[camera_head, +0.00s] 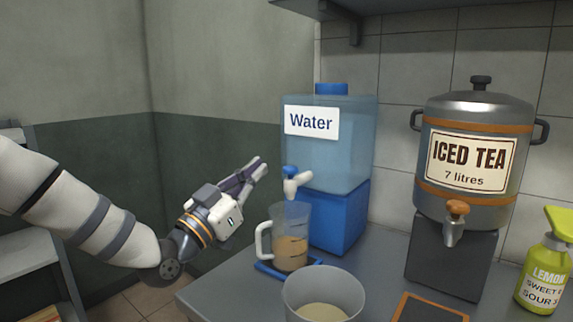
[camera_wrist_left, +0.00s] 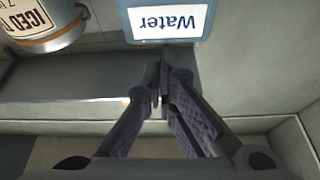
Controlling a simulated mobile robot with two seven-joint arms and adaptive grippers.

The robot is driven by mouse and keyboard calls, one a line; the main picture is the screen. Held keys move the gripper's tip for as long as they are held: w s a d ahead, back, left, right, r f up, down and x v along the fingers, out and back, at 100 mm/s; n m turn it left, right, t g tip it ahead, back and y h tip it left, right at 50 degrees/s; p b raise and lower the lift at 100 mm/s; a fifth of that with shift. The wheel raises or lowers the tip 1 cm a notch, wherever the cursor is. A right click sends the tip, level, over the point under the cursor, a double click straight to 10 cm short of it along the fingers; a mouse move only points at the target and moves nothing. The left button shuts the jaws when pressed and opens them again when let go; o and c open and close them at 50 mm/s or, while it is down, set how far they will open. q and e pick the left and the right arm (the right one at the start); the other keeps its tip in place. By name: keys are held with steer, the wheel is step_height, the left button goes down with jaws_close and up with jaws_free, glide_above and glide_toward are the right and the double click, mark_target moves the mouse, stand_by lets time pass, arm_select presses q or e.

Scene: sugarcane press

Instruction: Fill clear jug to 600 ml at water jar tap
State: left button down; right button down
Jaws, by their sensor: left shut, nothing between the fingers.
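The clear jug (camera_head: 291,240) stands upright under the tap of the water jar, with brownish liquid in its lower part and its white handle to the left. It rests on a blue tray (camera_head: 262,268). The water jar (camera_head: 345,140) is a translucent blue tank on a blue base, with a "Water" label. Its tap (camera_head: 296,182) has a blue top and white body. My left gripper (camera_head: 262,168) is shut and empty, left of the tap and apart from it. In the left wrist view its fingertips (camera_wrist_left: 162,60) meet below the Water label (camera_wrist_left: 170,22). My right gripper is not seen.
A grey pot (camera_head: 323,293) with pale contents stands at the counter front. An iced tea urn (camera_head: 475,120) with its tap sits on a dark stand at right. A lemon bottle (camera_head: 545,270) and an orange-edged dark board (camera_head: 430,309) are also at right. A shelf hangs above.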

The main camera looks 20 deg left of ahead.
arm_select(q)
step_height(320, 180, up, 3)
glide_above(291, 173)
steer(key=s, duration=0.2)
steer(key=f, duration=0.3)
steer(key=shift+s+a+f, duration=0.1)
steer(key=shift+a+f, duration=0.05)
steer(key=shift+a, duration=0.15)
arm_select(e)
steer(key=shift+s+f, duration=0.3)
